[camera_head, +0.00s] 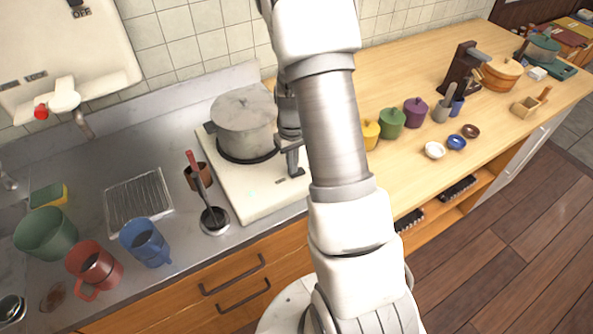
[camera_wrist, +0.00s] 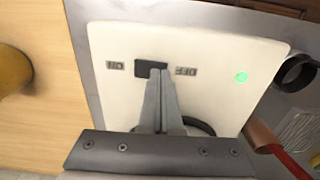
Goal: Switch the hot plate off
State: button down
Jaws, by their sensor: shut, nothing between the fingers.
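The white hot plate (camera_head: 240,193) sits on the counter with a grey lidded pot (camera_head: 245,122) on it. In the wrist view the front of the hot plate (camera_wrist: 215,55) shows a dark switch (camera_wrist: 150,69) between an ON label (camera_wrist: 115,65) and an OFF label (camera_wrist: 186,71). A round green light (camera_wrist: 242,77) on it is lit. My gripper (camera_wrist: 158,74) is shut and empty, its fingertips over the switch's OFF-side end; whether they touch it I cannot tell. In the head view my gripper (camera_head: 293,174) points down at the hot plate's right front, partly hidden by my arm.
A blue mug (camera_head: 145,243) and red mug (camera_head: 93,268) stand further left. A yellow canister (camera_head: 370,134) and a green canister (camera_head: 391,123) stand to the right.

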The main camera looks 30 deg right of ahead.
jog(key=shift+f, duration=0.25)
jog(key=shift+r+p, duration=2.05)
jog(key=shift+r, duration=1.5)
jog(key=s+a+r+t, duration=0.1)
jog(key=s+a+r, duration=0.25)
jog(key=r, duration=0.55)
jog(key=s+a+r+t, duration=0.2)
jog(key=a+r, duration=0.2)
jog(key=r, duration=0.5)
jog(key=s+a+r+t, duration=0.1)
jog(key=s+a+r, duration=0.1)
jog(key=s+r, duration=0.2)
jog(key=s+a+r+t, duration=0.1)
jog(key=s+a+r, duration=0.2)
jog(key=s, duration=0.6)
jog(key=shift+r+t, duration=0.3)
jog(key=shift+r, duration=0.5)
jog(key=shift+s, duration=0.1)
